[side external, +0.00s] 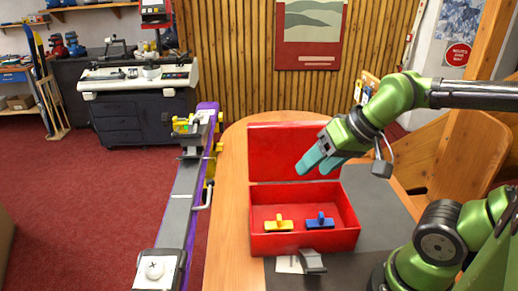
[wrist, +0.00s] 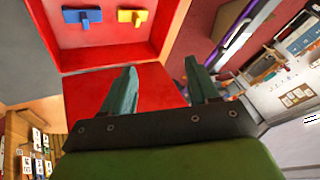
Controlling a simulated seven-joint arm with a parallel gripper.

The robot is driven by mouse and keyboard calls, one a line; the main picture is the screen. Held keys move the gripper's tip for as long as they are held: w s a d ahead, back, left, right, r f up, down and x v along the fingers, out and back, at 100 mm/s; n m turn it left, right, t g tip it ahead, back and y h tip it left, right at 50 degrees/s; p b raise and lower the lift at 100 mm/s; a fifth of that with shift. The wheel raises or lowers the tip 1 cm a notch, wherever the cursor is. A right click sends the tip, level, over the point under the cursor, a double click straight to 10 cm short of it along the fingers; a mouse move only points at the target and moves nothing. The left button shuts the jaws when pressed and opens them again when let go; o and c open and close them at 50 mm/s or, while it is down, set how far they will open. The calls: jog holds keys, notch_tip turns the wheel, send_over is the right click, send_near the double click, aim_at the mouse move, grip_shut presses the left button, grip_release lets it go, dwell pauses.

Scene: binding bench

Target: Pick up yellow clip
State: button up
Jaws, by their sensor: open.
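The yellow clip (side external: 279,224) lies in the red box (side external: 305,243), toward its left side in the side view. It also shows in the wrist view (wrist: 132,17) near the top edge. A blue clip (side external: 320,222) lies to its right in the same box; in the wrist view the blue clip (wrist: 82,16) is on the left. My gripper (side external: 318,166) is above the box, in front of its raised lid (side external: 285,145), apart from both clips. Its two teal fingers (wrist: 158,88) are spread with nothing between them.
The box stands on a wooden table with a dark mat (side external: 375,195). A small grey block (side external: 311,262) and a white card (side external: 289,265) lie before the box. A ski with purple edges (side external: 184,185) runs along the left. The box floor around the clips is clear.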

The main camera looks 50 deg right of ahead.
aim_at(279, 217)
jog(key=w+d+f+m+g+y, duration=0.1)
jog(key=w+d+f+m+g, duration=0.15)
jog(key=m, duration=0.85)
jog(key=w+d+f+m+g, duration=0.1)
jog(key=w+d+f+m, duration=0.15)
jog(key=m, duration=0.85)
jog(key=x, duration=1.7)
jog(key=shift+s+a, duration=0.3)
jog(key=shift+a, duration=0.05)
grip_shut()
